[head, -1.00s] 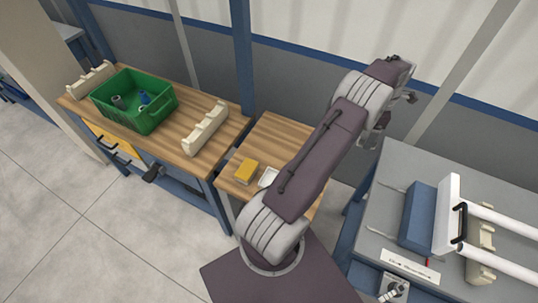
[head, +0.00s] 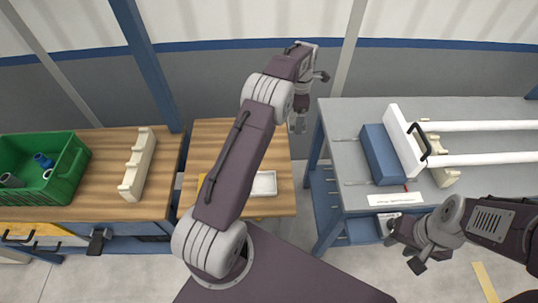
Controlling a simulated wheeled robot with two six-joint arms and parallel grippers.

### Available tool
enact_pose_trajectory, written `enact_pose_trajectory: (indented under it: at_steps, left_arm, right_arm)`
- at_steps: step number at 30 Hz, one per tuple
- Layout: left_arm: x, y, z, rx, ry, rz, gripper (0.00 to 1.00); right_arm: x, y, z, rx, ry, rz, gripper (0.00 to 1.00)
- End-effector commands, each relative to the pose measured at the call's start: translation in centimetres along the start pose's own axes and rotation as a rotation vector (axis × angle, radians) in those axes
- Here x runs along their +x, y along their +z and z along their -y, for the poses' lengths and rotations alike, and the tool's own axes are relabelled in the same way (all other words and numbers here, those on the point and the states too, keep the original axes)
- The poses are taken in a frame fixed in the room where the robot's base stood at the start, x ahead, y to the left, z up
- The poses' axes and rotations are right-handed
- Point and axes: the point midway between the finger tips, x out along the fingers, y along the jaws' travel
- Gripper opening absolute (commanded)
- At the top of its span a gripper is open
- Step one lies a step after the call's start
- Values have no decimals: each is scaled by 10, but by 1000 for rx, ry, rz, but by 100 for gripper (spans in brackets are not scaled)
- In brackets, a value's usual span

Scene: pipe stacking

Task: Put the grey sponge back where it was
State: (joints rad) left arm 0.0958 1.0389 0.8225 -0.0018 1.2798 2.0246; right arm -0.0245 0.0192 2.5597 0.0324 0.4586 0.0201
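I cannot make out a grey sponge in the head view. A small white tray (head: 264,184) lies on the small wooden table (head: 210,136), and its inside looks empty. A yellow block (head: 202,182), perhaps a sponge, shows only as a sliver behind my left arm. My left gripper (head: 298,122) hangs beyond the small table's right back corner; its fingers are too small to read. My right gripper (head: 404,246) is in front of the grey table, with its fingertips apart and nothing seen between them.
A green crate (head: 68,178) with pipe fittings and a cream notched rack (head: 138,165) stand on the left bench. The grey table (head: 345,120) holds a blue block (head: 380,154), a white plate with a black handle (head: 405,140) and white pipes (head: 480,126).

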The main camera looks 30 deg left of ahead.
Motion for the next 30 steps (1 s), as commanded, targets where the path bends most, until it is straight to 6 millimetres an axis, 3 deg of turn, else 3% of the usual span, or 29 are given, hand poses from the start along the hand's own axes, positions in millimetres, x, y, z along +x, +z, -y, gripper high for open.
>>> enact_pose_trajectory:
  at_steps: [15,23,30]
  left_arm:
    - [61,-89,54,-3,-2,-1,48]
    - [70,-97,59,0,-1,0,48]
    - [106,-97,60,0,-3,-1,48]
  right_arm:
    - [6,1,0,0,0,0,36]
    - [6,1,0,0,0,0,36]
    - [4,1,0,0,0,0,36]
